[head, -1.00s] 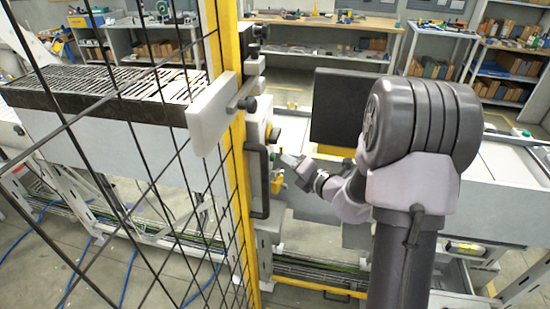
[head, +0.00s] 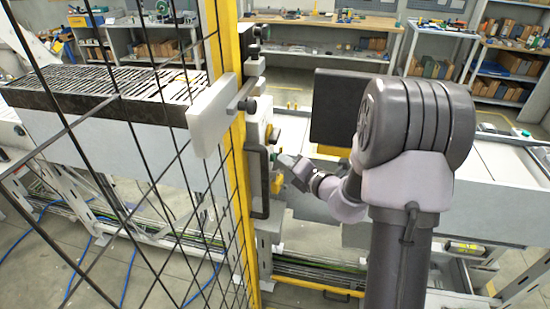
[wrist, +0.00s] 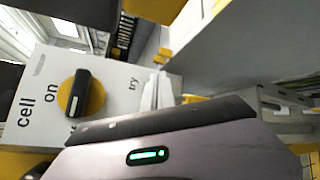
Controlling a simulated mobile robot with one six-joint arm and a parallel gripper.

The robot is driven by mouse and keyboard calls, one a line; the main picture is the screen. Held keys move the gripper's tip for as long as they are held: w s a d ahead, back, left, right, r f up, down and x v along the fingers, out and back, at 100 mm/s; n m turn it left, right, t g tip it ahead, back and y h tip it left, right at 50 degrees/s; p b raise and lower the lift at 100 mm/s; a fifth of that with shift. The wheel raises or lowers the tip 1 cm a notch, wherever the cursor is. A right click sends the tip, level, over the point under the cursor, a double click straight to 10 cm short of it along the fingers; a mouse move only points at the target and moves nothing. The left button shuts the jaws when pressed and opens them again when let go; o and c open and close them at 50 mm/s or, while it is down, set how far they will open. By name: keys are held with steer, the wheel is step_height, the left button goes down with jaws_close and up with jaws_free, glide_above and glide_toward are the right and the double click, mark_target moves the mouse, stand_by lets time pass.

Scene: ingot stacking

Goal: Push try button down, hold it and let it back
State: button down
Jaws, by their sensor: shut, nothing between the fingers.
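The white control panel (wrist: 115,75) fills the left of the wrist view, with the printed words "cell", "on" and "try". A yellow rotary knob with a black handle (wrist: 80,94) is on it, beside "on". The word "try" is beside my gripper (wrist: 155,92). My gripper is shut and empty, its pale fingertips against or just in front of the panel; I cannot tell whether they touch. No try button shows; the fingers may hide it. In the head view my gripper (head: 284,160) is close to the panel side of the yellow post.
A yellow post (head: 232,150) with black mesh fence stands left of my gripper, with a black handle (head: 258,181) close by. A dark screen (head: 338,108) stands behind my arm. A slatted conveyor (head: 110,82) lies beyond the fence.

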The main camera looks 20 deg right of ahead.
steer(key=shift+w+a, duration=0.3)
steer(key=shift+a, duration=0.15)
stand_by(1.1)
steer(key=shift+s+d+p, duration=0.3)
steer(key=shift+s+d, duration=0.25)
steer(key=shift+d, duration=0.25)
steer(key=s+d, duration=0.2)
steer(key=d, duration=0.2)
steer(key=shift+s+d+p, duration=0.1)
steer(key=shift+s+p, duration=0.25)
steer(key=shift+s, duration=0.05)
stand_by(0.6)
